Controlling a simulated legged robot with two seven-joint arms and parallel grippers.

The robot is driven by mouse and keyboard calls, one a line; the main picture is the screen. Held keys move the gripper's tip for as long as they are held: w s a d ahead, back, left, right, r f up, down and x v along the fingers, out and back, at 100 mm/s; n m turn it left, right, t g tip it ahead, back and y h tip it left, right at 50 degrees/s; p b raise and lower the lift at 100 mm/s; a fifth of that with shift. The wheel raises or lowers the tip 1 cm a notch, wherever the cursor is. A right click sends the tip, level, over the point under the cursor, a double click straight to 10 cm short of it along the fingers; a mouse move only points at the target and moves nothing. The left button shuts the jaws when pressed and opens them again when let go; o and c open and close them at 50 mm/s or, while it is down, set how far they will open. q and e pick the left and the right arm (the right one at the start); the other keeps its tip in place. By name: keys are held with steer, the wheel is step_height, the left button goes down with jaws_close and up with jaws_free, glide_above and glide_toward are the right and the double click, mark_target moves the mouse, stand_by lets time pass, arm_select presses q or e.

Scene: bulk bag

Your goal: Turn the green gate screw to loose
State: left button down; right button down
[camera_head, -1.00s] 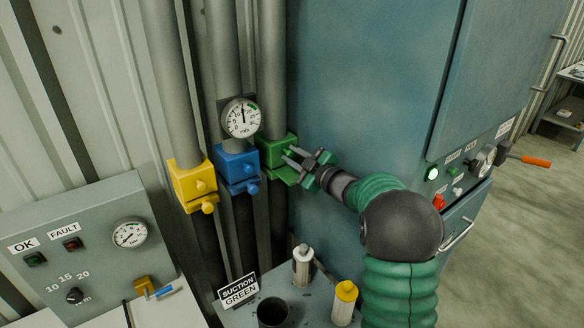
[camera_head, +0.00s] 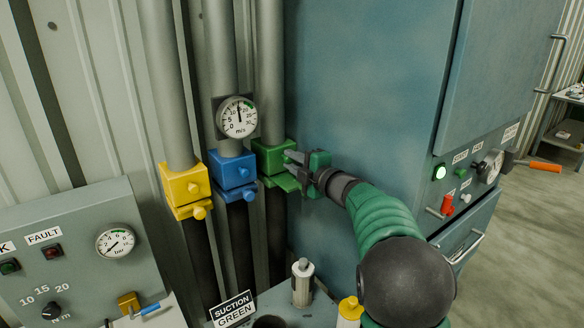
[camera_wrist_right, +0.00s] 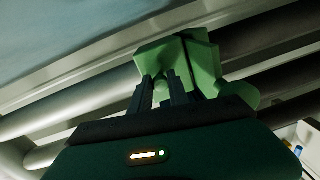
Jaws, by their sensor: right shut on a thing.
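The green gate (camera_head: 270,158) is a green block on the rightmost of three pipes, with a green slide plate (camera_head: 283,182) below it. My right gripper (camera_head: 291,158) is at the block's front right. In the right wrist view its two dark fingers (camera_wrist_right: 163,92) are close together on the small green gate screw (camera_wrist_right: 160,83), which sticks out of the green block (camera_wrist_right: 175,58). The fingers mostly hide the screw in the head view. A second rounded green knob (camera_wrist_right: 243,94) shows beside the fingers. My left gripper is not in view.
A blue gate (camera_head: 236,170) and a yellow gate (camera_head: 184,184) sit to the left, close by. A round gauge (camera_head: 238,117) is above the blue gate. A blue cabinet wall (camera_head: 365,100) is on the right. Bottles (camera_head: 302,282) and a "SUCTION GREEN" sign (camera_head: 232,309) stand below.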

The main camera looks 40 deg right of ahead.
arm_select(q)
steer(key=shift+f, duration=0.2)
arm_select(e)
steer(key=shift+f, duration=0.5)
steer(key=shift+a, duration=0.1)
steer(key=c, duration=1.6)
jaws_free()
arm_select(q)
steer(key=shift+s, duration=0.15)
arm_select(e)
steer(key=o, duration=0.3)
steer(key=shift+s+r, duration=0.15)
steer(key=shift+r, duration=0.05)
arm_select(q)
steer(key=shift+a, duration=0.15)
arm_select(e)
steer(key=shift+o, duration=0.2)
steer(key=shift+a+r, duration=0.1)
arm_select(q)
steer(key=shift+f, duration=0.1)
arm_select(e)
steer(key=shift+s, duration=0.45)
arm_select(q)
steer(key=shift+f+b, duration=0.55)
steer(key=shift+b, duration=0.2)
arm_select(e)
steer(key=s+a+r, duration=0.1)
steer(key=s+a, duration=0.1)
steer(key=s, duration=1.3)
steer(key=shift+s, duration=0.35)
